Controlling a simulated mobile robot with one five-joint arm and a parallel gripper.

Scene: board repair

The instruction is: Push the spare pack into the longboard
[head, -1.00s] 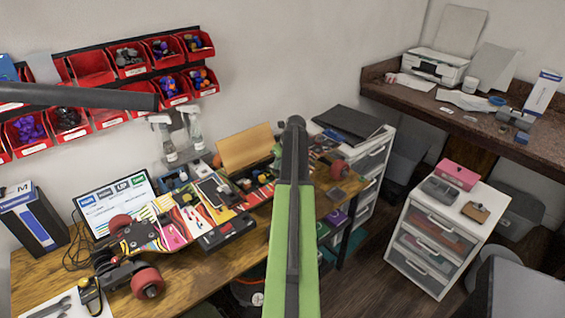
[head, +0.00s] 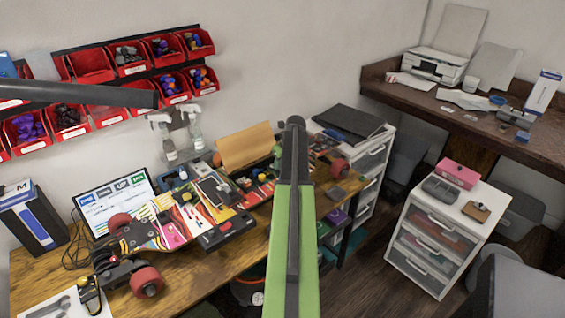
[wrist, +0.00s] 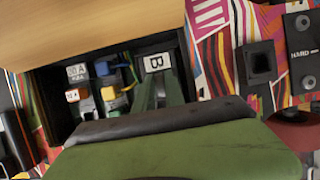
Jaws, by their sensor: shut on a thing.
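The longboard (head: 165,232) lies on the wooden workbench, with a multicoloured deck and red wheels; its patterned deck (wrist: 212,50) also fills the right of the wrist view. In the wrist view a dark open bay (wrist: 62,115) sits in it. A dark block with a white "B" label (wrist: 157,62), seemingly the spare pack, is at the bay's right side. My gripper (wrist: 160,92) is shut on it, its fingers just below the label. My green arm hides the block's lower part, and I cannot tell how deep it sits. In the head view my arm covers the gripper.
A tan panel (head: 247,148) stands up behind the deck and overhangs the bay in the wrist view (wrist: 90,30).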

